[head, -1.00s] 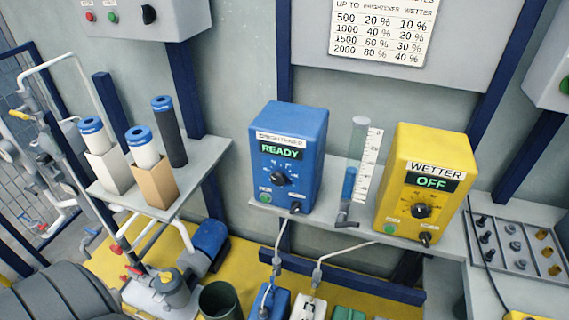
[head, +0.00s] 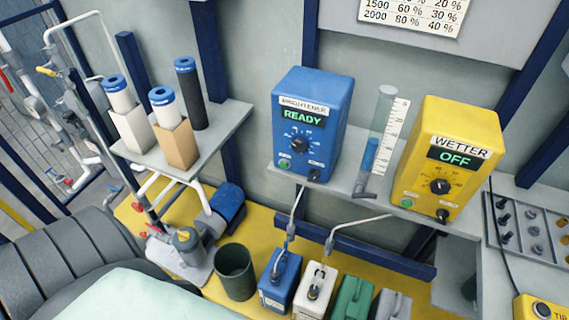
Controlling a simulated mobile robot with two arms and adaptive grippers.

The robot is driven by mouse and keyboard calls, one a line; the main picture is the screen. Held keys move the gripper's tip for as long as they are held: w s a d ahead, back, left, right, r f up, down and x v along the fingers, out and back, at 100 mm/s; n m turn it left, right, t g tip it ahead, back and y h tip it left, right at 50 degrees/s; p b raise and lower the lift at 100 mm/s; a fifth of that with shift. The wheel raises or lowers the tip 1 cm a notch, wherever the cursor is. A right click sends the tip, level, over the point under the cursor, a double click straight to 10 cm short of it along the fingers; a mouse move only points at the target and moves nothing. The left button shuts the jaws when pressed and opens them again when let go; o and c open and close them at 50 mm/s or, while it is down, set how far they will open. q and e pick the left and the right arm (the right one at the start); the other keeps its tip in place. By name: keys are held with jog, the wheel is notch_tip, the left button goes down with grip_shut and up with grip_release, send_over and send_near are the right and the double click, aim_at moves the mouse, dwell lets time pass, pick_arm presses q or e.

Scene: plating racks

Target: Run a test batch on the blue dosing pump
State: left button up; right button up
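The blue dosing pump (head: 310,122), labelled BRIGHTENER, stands on a grey shelf and its display reads READY. It has a black dial (head: 299,145), a green button (head: 284,164) and a small black switch at its lower front. A clear graduated cylinder (head: 381,130) with a white scale stands to its right, with blue in its lower part. The yellow pump (head: 447,150), labelled WETTER, stands further right and its display reads OFF. A dosing chart (head: 415,15) on the wall is cut off at the top. Neither gripper is in view.
Blue (head: 280,280) and white (head: 314,290) canisters with hoses stand below on a yellow floor, beside green and grey ones. A dark bin (head: 235,270) stands left of them. A left shelf (head: 226,130) holds filter cartridges. A fastener tray (head: 535,237) lies right.

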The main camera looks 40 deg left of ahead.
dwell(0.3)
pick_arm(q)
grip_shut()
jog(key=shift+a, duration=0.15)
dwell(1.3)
